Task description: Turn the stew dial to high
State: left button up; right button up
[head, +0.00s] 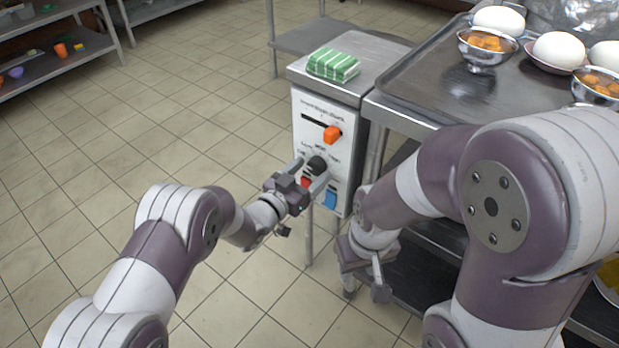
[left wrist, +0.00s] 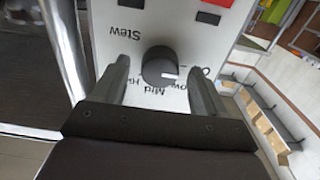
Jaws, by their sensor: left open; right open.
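The black stew dial (head: 317,165) is on the white control panel (head: 309,128) of a small metal stand. In the left wrist view the dial (left wrist: 160,67) shows a white pointer mark aimed right, with the words Stew, Mid and part of others printed around it. My left gripper (head: 309,172) is open, its two fingers on either side of the dial; I cannot tell if they touch it. It also shows in the left wrist view (left wrist: 158,80). My right gripper (head: 372,272) is low beside the metal table, its fingertips partly hidden.
A green striped cloth (head: 333,65) lies on the stand. A tray (head: 420,85) with bowls is at right.

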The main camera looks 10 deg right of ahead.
pick_arm(q)
jog(key=shift+w+d, duration=0.2)
jog(key=c, duration=1.1)
jog(key=shift+o, duration=0.2)
